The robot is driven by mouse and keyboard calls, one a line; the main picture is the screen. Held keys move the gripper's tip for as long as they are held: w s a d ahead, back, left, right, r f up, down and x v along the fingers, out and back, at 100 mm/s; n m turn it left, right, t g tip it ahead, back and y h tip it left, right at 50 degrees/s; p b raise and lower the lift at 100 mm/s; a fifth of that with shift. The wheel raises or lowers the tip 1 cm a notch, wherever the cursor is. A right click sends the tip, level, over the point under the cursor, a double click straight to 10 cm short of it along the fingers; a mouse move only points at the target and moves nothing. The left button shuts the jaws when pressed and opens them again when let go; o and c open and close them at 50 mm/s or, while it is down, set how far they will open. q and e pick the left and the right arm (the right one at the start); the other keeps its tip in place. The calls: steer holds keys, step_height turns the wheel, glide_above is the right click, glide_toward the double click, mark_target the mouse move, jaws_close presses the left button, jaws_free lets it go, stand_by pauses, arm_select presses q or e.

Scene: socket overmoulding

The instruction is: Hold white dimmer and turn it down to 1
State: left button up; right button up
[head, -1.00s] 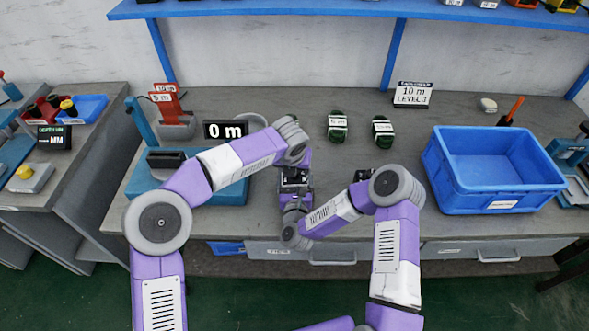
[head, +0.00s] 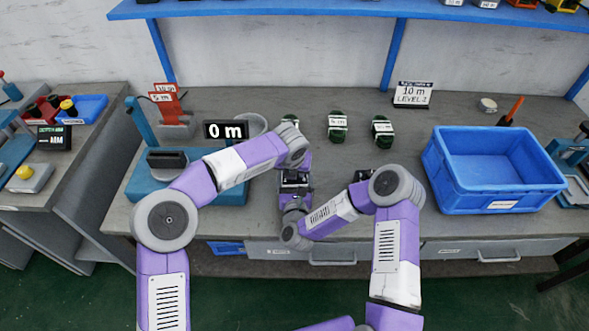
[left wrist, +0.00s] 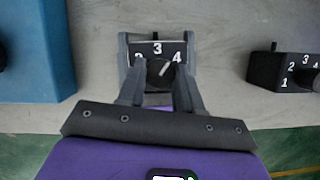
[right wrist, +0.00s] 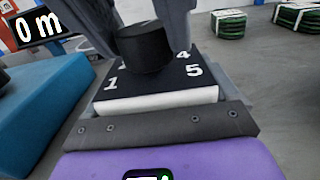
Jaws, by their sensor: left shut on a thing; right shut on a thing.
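The white dimmer, with a black face and black knob, is held low between both grippers in front of me. In the right wrist view its white side (right wrist: 158,102) and the numbers 1, 4 and 5 show. My right gripper (head: 293,192) is shut on the dimmer's body from the front. My left gripper (head: 296,172) comes from above, its fingers shut on the knob (right wrist: 146,46). In the left wrist view the dimmer's face (left wrist: 157,49) shows 3 and 4, with 2 partly covered. The knob's white mark points between 3 and 4. In the head view my arms mostly hide the dimmer.
A black dimmer (left wrist: 290,70) stands to the right. A blue device (head: 222,192) is on the left beside a display reading 0 m (head: 226,129). Green coils (head: 338,126) lie behind. A blue bin (head: 490,201) is at right, with a 10 m level sign (head: 412,95) at the back.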

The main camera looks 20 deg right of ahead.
arm_select(q)
steer(key=n, duration=0.2)
steer(key=n+y, duration=0.1)
steer(key=n, duration=0.1)
steer(key=shift+d+y, duration=0.15)
steer(key=shift+y, duration=0.15)
steer(key=n+y, duration=0.1)
steer(key=n, duration=0.2)
steer(key=shift+d+n+y, duration=0.1)
steer(key=shift+n+y, duration=0.2)
steer(key=n, duration=0.2)
steer(key=n+y, duration=0.1)
steer(key=n, duration=0.1)
steer(key=shift+d+g+y, duration=0.1)
steer(key=shift+g+y, duration=0.2)
steer(key=shift+w+n+g+y, duration=0.15)
steer(key=shift+n+g+y, duration=0.25)
steer(key=shift+n, duration=1.3)
steer(key=o, duration=1.1)
steer(key=shift+c, duration=0.2)
